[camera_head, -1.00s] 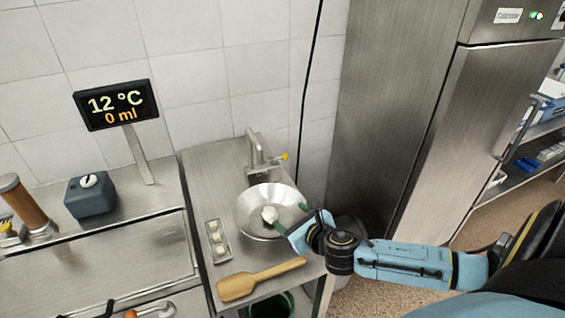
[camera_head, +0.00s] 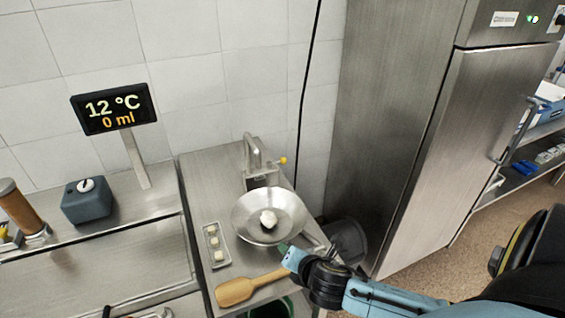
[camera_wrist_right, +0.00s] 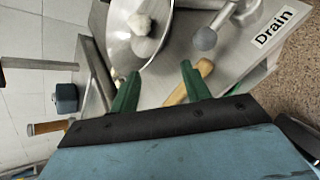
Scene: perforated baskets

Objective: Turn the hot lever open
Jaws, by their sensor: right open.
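A metal faucet (camera_head: 256,165) stands behind the bowl in the head view. A small yellow-tipped lever (camera_head: 283,160) sticks out at its right; I cannot read a hot or cold mark on it. A steel bowl (camera_head: 249,227) sits below the faucet with a white lump (camera_head: 268,219) in it. The bowl also shows in the right wrist view (camera_wrist_right: 120,40). My right gripper (camera_head: 284,249) is at the bowl's front right edge, apart from the lever. In the wrist view its green fingers (camera_wrist_right: 158,72) are spread with nothing held. My left gripper is out of view.
A wooden paddle (camera_head: 235,291) and a small tray (camera_head: 205,246) of white pieces lie near the bowl. A grey round knob (camera_wrist_right: 204,39) is beside a "Drain" label (camera_wrist_right: 272,27). A steel cabinet (camera_head: 385,130) stands at right.

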